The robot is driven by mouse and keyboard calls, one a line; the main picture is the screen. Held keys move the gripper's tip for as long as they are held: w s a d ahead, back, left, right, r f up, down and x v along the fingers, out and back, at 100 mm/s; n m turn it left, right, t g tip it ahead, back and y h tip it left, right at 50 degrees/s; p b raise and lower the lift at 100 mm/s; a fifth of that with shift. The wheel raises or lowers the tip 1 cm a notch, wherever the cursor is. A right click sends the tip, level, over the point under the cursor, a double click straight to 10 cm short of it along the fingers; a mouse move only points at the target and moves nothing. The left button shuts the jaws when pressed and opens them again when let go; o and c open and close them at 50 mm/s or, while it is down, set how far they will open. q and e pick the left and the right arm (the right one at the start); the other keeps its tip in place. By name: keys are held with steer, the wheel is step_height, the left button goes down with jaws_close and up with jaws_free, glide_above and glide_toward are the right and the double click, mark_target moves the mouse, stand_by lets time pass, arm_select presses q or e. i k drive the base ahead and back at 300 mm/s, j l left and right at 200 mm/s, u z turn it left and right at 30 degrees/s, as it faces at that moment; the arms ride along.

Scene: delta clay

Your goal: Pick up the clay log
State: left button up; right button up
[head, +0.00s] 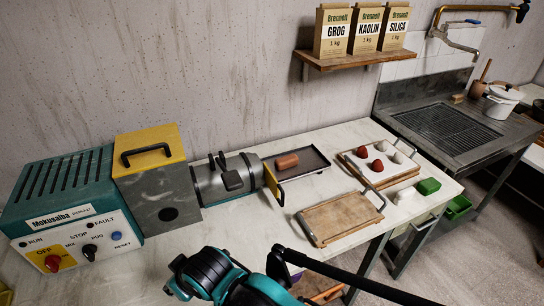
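The clay log (287,161) is a short reddish-brown cylinder. It lies on its side on a dark shallow tray (312,156), toward the left part of the tray, on the pale worktable. It is fully visible and nothing touches it from above. Teal and black parts of my own arm show at the bottom centre, well in front of the log. I make out no fingertips of either gripper in the head view.
A Mokusaiba machine (60,200) with a grey barrel (228,178) and yellow end plate (273,185) stands left of the tray. A wooden board with handles (342,217) lies in front. Another board (392,179) holds red and white lumps. A shelf (350,60) hangs above.

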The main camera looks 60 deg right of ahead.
mark_target(281, 164)
steer(key=z, duration=2.05)
steer(key=l+z, duration=0.2)
steer(key=i+l+z, duration=0.2)
steer(key=i+l+u, duration=0.15)
steer(key=i+l, duration=0.3)
steer(key=l, duration=0.1)
